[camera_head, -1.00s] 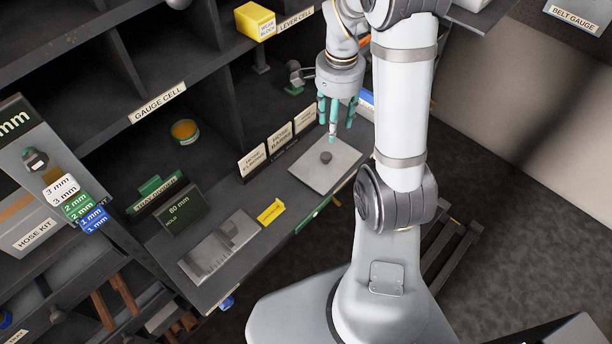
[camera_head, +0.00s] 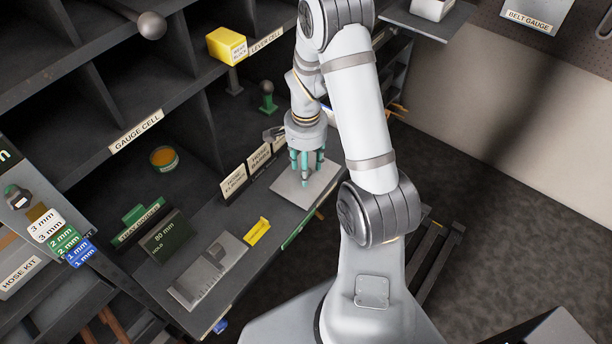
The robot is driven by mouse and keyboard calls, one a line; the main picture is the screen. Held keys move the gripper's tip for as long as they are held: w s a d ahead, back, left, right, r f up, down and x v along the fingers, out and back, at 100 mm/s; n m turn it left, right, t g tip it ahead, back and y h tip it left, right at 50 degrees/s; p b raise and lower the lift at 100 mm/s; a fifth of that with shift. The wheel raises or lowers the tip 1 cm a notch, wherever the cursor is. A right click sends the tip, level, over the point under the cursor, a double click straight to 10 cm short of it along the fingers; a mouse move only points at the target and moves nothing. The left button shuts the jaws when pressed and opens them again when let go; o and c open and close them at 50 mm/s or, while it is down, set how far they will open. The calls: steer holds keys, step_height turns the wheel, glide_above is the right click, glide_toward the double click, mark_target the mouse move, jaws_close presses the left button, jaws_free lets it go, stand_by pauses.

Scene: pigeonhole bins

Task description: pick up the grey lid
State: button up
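The grey lid is a flat light-grey plate (camera_head: 285,186) lying on the dark bench ledge, right of the yellow holder.
Upright label cards (camera_head: 234,183) stand just behind the plate. A small yellow holder (camera_head: 258,231), a grey gauge plate (camera_head: 208,270) and a dark 80 mm block (camera_head: 165,233) lie to the left. Shelf dividers rise behind. The floor at right is mostly clear.

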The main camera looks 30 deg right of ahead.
steer(key=c, duration=0.3)
steer(key=c, duration=0.8)
jaws_close()
